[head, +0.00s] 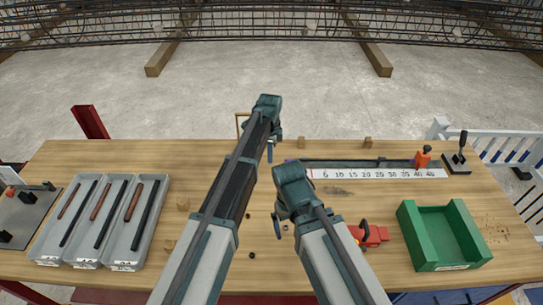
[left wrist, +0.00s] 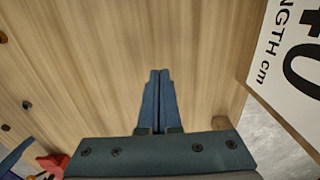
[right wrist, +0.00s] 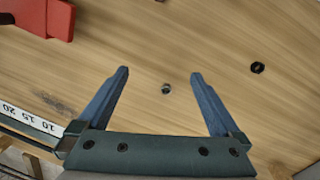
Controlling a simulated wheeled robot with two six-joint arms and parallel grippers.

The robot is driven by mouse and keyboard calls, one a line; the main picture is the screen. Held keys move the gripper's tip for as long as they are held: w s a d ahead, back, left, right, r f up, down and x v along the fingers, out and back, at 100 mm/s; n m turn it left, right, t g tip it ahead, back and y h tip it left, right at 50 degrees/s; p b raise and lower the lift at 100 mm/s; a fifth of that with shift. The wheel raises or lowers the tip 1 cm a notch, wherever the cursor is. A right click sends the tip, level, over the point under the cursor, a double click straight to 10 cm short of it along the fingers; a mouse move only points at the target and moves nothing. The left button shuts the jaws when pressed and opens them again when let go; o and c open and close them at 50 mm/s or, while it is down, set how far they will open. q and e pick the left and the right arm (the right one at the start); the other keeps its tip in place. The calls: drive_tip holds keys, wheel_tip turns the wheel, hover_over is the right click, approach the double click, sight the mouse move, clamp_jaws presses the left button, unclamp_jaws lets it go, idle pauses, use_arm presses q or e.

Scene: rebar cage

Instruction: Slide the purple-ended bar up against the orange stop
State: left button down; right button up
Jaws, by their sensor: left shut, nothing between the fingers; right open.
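The orange stop (head: 423,157) stands at the right end of the white ruler strip (head: 385,174) in the head view.
Grey trays (head: 80,262) with several bars stand at left. A red tool (head: 370,235) and green bin (head: 408,235) are at right. A lever on a black plate (head: 457,163) stands beyond the stop. A white length card (left wrist: 292,65) is near the left gripper. Loose nuts lie mid-table.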

use_arm(q)
wheel_tip(320, 180, up, 9)
drive_tip(key=p, duration=0.8)
drive_tip(key=shift+d, duration=0.15)
drive_tip(key=s+a+n, duration=0.8)
drive_tip(key=s+n, duration=0.1)
drive_tip(key=s, duration=0.3)
drive_tip(key=s+a+n, duration=0.8)
drive_tip(key=s+n, duration=0.1)
drive_tip(key=s, duration=0.3)
drive_tip(key=s+d+m+y, duration=0.1)
drive_tip(key=s+d+m, duration=0.2)
drive_tip(key=d, duration=0.7)
drive_tip(key=shift+s+d+m, duration=0.4)
drive_tip(key=shift+s, duration=0.45)
